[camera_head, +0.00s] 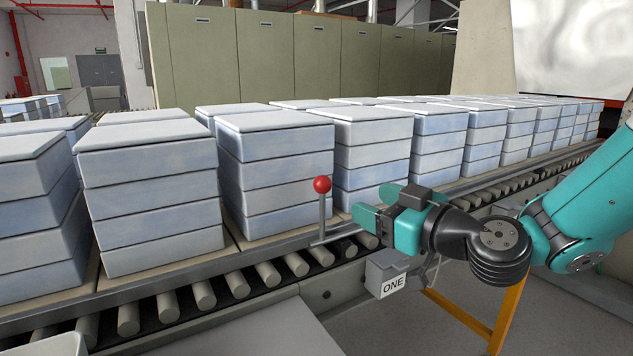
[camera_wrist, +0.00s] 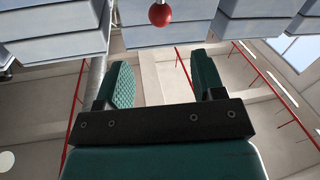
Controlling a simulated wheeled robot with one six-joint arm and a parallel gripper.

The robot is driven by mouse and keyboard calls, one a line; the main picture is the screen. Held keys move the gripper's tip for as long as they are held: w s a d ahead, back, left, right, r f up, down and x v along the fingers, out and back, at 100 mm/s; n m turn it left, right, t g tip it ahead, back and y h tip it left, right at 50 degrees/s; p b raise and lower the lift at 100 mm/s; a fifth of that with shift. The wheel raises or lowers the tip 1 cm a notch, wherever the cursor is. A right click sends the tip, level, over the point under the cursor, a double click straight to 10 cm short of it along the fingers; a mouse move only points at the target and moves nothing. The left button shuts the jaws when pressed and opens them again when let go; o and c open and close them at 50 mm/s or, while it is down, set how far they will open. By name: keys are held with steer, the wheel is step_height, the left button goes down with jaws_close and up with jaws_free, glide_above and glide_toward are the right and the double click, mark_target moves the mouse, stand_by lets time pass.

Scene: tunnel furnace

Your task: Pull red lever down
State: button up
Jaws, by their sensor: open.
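The red lever (camera_head: 322,185) has a round red knob on a thin grey upright rod and stands up beside the roller conveyor, at the middle of the head view. In the wrist view its red knob (camera_wrist: 160,15) shows at the top centre, beyond the fingertips and between their lines. My gripper (camera_head: 376,207) is just right of the lever in the head view, with its fingers pointing left toward the rod. In the wrist view the gripper (camera_wrist: 164,75) has its two green fingers apart with nothing between them. The knob appears clear of both fingers.
Stacks of pale blue-white blocks (camera_head: 275,165) stand on the conveyor right behind the lever. Bare rollers (camera_head: 265,275) run along the front. A grey box marked ONE (camera_head: 388,272) sits below my gripper. Beige cabinets (camera_head: 265,55) line the back.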

mark_target(316, 183)
steer(key=p+x, duration=0.7)
steer(key=x, duration=0.7)
steer(key=shift+w+a, duration=0.1)
steer(key=shift+a, duration=0.1)
jaws_close()
steer(key=shift+f+b, duration=0.15)
steer(key=shift+b, duration=0.25)
